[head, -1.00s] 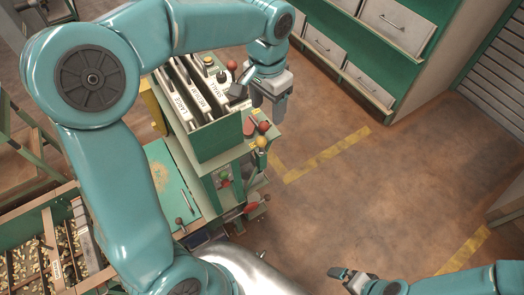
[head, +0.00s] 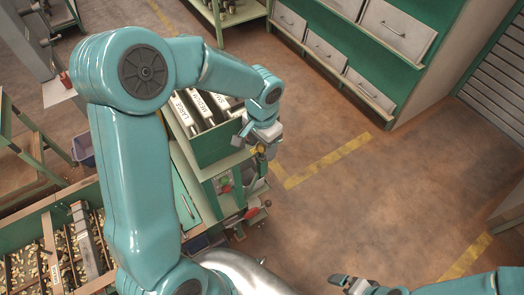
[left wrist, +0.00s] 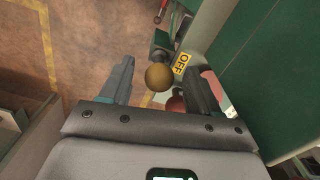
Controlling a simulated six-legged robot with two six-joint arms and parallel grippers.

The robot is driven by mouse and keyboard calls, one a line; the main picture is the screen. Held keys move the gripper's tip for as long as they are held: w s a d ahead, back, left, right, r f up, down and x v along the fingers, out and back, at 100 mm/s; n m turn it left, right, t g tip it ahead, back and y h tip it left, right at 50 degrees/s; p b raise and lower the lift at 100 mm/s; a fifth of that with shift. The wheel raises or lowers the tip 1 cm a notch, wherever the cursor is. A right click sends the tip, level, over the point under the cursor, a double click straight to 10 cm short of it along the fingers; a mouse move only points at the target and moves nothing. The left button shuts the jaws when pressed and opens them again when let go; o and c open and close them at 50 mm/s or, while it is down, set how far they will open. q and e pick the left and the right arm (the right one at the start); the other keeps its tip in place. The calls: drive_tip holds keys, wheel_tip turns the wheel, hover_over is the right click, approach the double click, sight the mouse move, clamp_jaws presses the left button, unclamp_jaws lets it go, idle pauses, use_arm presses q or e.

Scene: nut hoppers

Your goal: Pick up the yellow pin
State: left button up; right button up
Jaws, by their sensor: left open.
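The yellow pin shows in the left wrist view as a round dull-yellow knob (left wrist: 158,77) between the two fingers of my left gripper. In the head view, the yellow pin (head: 260,149) is mostly hidden by my left gripper (head: 264,155), which is at the front right corner of the green machine (head: 222,151). My left gripper is open, with a gap between each finger and the knob. My right gripper (head: 343,280) is low at the bottom right, far from the pin; its jaw opening is unclear.
A yellow OFF label (left wrist: 181,64) and a dark red knob (left wrist: 176,104) are close to the right finger. Labelled bins (head: 188,118) stand behind on the machine. A nut hopper (head: 48,211) is at the lower left. The brown floor (head: 340,210) to the right is clear.

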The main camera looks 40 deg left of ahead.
use_arm(q)
drive_tip(key=shift+f, duration=0.65)
drive_tip(key=c, duration=1.1)
drive_tip(key=shift+c, duration=0.2)
drive_tip(key=shift+r, duration=0.15)
